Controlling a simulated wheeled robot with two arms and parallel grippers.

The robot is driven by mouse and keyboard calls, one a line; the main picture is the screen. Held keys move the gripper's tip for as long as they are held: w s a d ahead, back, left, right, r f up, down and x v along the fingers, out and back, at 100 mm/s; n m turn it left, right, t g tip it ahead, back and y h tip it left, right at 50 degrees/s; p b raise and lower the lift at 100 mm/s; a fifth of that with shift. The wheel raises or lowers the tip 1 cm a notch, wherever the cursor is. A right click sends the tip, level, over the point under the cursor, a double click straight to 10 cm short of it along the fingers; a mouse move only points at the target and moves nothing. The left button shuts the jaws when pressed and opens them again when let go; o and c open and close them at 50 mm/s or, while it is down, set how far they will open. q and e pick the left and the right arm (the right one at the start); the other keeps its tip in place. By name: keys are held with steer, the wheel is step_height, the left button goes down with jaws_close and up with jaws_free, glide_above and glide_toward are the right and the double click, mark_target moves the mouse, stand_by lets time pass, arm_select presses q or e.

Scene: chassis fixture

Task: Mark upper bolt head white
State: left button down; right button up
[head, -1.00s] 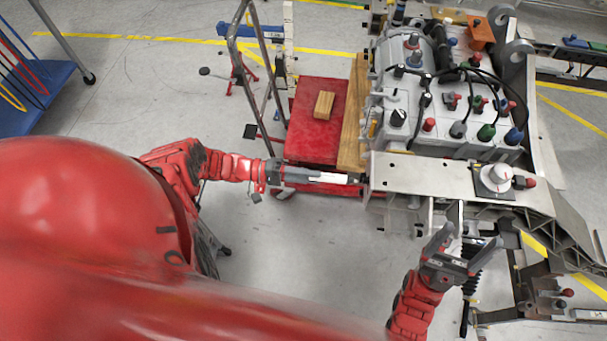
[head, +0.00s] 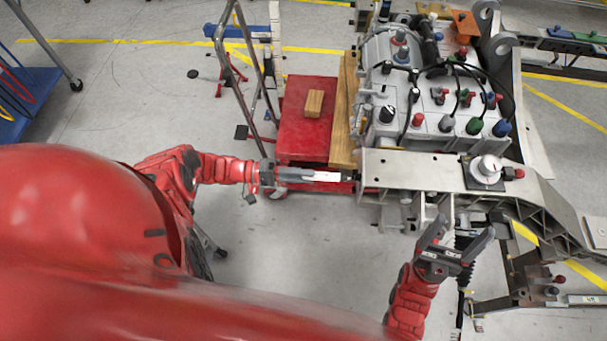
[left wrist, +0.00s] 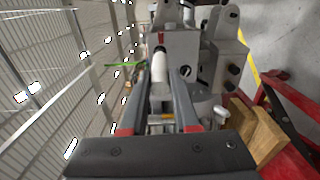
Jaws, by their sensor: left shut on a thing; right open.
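My left gripper (head: 300,175) is shut on a white marker (head: 323,176), held level with its dark tip pointing right. The tip is close to the left end of the silver chassis rail (head: 415,170); I cannot tell whether it touches. In the left wrist view the marker (left wrist: 160,70) lies between the two fingers and points at a grey bracket (left wrist: 183,42). A small dark bolt head (left wrist: 160,39) shows just beyond the marker. Two dark bolt heads (left wrist: 234,70) sit on the bracket at the right. My right gripper (head: 460,236) is open and empty below the rail.
A grey engine block (head: 440,100) with cables and coloured caps stands behind the rail. A red cart (head: 305,125) with a wooden block (head: 314,103) is at its left, beside a wooden beam (head: 343,110). Floor at front centre is clear.

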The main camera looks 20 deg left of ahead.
arm_select(q)
steer(key=shift+r, duration=0.1)
steer(key=shift+w+d+p, duration=0.15)
steer(key=shift+d+p, duration=0.35)
steer(key=shift+d, duration=0.05)
stand_by(0.7)
steer(key=shift+w+a+b, duration=0.15)
steer(key=shift+w+b, duration=0.2)
steer(key=shift+w, duration=0.15)
steer(key=shift+s+d+p, duration=0.2)
steer(key=shift+s+p, duration=0.3)
steer(key=shift+p, duration=0.25)
stand_by(0.5)
stand_by(0.3)
steer(key=b+v, duration=0.1)
steer(key=v, duration=0.5)
stand_by(0.3)
stand_by(0.9)
